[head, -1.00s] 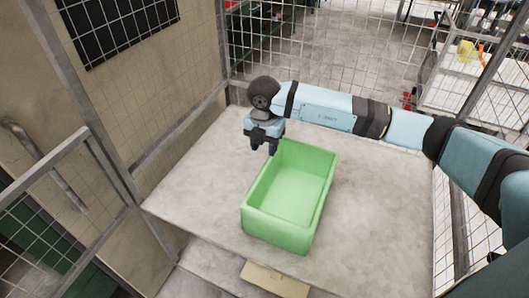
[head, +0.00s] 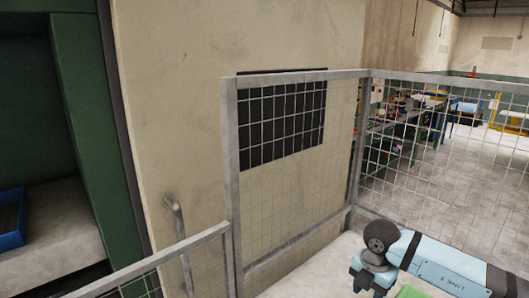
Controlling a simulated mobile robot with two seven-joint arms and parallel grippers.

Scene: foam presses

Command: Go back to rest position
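My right arm comes in from the lower right, light blue with dark joints. Its gripper (head: 376,283) hangs down over the table at the bottom edge of the head view, and its fingertips are partly cut off by the edge. Whether it is open or shut cannot be told. A small part of the green bin (head: 409,291) shows just right of the gripper; the rest is out of view. My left gripper is not in view.
A wire mesh fence (head: 290,180) with grey posts stands around the table (head: 325,268). Behind it is a beige wall with a dark grid panel. A blue crate (head: 12,218) sits at the far left. Workbenches stand at the back right.

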